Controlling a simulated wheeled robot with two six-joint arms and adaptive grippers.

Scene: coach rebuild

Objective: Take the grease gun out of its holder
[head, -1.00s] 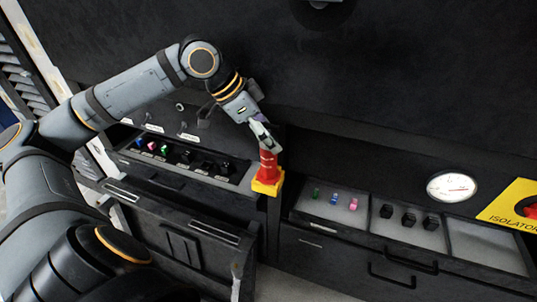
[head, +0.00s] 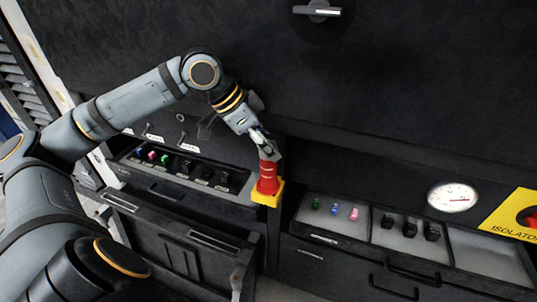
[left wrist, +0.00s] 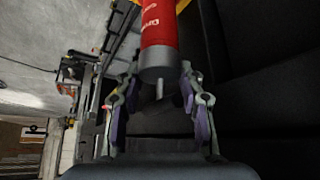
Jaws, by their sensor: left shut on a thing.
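The red grease gun (head: 267,172) stands upright, its lower end in the yellow holder (head: 268,197) on the cabinet's front between two open bays. My left gripper (head: 267,152) comes down from above and is shut on the gun's upper end. In the left wrist view the gun (left wrist: 158,28) shows red with a grey end cap and a small pin, and the fingers of my left gripper (left wrist: 160,88) lie on both sides of the cap. How deep the gun sits in the holder is hidden. My right gripper is not in view.
A tray (head: 455,262) with small coloured parts and black blocks lies right of the holder. Another row of small parts lies in the left bay (head: 175,165). A round gauge (head: 453,197) and a yellow isolator panel (head: 520,212) are at the right. A dark wall rises behind.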

